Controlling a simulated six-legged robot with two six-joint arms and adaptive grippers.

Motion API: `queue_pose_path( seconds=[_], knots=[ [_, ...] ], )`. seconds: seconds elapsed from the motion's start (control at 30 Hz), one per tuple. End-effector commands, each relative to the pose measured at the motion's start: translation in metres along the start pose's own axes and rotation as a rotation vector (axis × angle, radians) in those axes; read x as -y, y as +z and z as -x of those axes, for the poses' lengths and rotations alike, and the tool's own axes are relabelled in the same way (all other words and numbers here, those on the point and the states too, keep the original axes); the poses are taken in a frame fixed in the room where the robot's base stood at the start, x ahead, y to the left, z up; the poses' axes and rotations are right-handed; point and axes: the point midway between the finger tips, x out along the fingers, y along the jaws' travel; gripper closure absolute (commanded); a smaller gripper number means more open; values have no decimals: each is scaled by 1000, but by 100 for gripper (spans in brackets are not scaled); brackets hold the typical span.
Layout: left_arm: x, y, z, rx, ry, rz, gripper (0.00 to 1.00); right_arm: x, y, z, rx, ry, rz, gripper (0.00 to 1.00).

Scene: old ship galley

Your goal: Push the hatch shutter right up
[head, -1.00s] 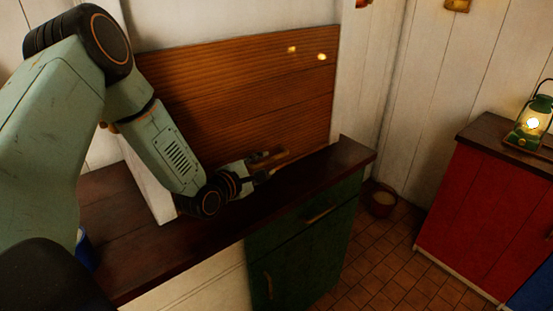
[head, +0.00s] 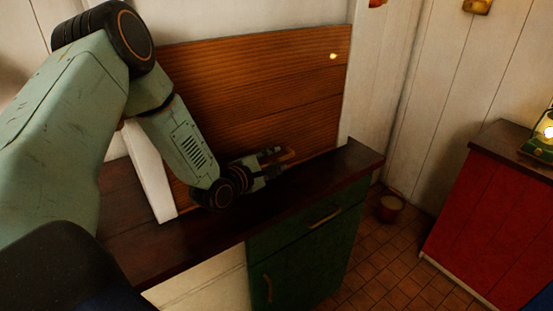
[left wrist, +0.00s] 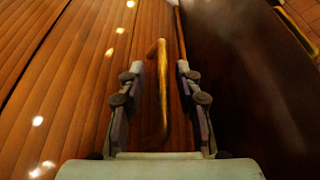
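The hatch shutter (head: 250,85) is a brown wooden plank panel standing behind the dark counter, its lower edge near the counter top. A brass-coloured bar handle (head: 289,154) sits low on it; it also shows in the left wrist view (left wrist: 162,95). My left gripper (head: 272,160) is at the handle, low over the counter. In the left wrist view my left gripper (left wrist: 160,68) is open, with one finger on each side of the handle and gaps showing. Whether a finger touches it I cannot tell. My right gripper is not in view.
The dark wooden counter (head: 330,182) runs below the shutter, with a green cabinet (head: 305,255) under it. A white upright frame (head: 152,180) stands left of the shutter.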

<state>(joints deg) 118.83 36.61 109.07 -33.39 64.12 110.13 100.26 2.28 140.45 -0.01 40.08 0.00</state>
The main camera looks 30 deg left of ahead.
Motion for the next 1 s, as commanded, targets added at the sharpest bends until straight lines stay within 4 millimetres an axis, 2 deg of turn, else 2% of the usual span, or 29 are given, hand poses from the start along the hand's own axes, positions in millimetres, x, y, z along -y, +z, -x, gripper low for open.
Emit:
queue_pose_path(
  seconds=[0.3, 0.7, 1.0],
  knots=[
    [0, -1, 4, 1, 2, -1, 66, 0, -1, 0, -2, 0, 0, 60],
    [0, -1, 3, 2, 2, -1, 99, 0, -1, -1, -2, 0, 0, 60],
    [1, -1, 2, 0, -1, 0, 100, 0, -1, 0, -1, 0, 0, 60]
  ],
)
